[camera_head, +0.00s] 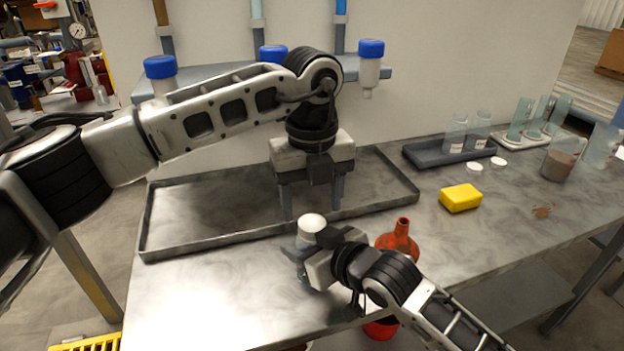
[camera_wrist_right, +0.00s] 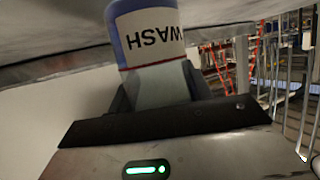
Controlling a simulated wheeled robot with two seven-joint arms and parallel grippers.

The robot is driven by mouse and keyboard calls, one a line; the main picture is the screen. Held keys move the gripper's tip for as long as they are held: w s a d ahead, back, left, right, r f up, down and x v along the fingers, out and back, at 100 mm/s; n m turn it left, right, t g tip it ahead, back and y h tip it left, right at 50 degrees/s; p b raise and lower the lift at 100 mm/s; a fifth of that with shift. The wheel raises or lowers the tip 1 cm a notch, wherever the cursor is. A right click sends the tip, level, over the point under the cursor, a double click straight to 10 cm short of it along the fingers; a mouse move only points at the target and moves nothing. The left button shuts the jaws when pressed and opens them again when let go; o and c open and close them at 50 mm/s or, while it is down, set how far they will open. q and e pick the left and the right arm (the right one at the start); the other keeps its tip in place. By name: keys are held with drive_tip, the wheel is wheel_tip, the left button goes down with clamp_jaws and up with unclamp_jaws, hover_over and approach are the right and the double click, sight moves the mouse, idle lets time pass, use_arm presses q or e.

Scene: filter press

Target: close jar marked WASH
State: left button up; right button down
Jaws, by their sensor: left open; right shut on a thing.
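The WASH jar (camera_wrist_right: 150,45) fills the top of the right wrist view, its label reading upside down there. My right gripper (camera_wrist_right: 158,95) is shut on it. In the head view, the jar (camera_head: 305,239) is near the tray's front edge, mostly hidden by my right gripper (camera_head: 307,258). Its round top (camera_head: 312,222) looks white; I cannot tell whether that is a seated lid. My left gripper (camera_head: 312,209) is open, pointing down, just behind and above the jar. Two loose white lids, one (camera_head: 475,168) and another (camera_head: 498,162), lie on the table at the right.
A large shallow grey tray (camera_head: 175,246) lies under my left gripper. A red flask (camera_head: 398,243) stands close right of my right gripper. A yellow sponge (camera_head: 460,198), a dark tray (camera_head: 425,158) with two jars and a beaker (camera_head: 558,165) are further right. Front-left table is clear.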

sight(312, 222)
use_arm(q)
drive_tip(key=shift+f, duration=1.7)
drive_tip(key=c, duration=1)
drive_tip(key=o, duration=1.1)
drive_tip(key=shift+r, duration=2.3)
drive_tip(key=o, duration=0.5)
drive_tip(key=shift+o, duration=0.2)
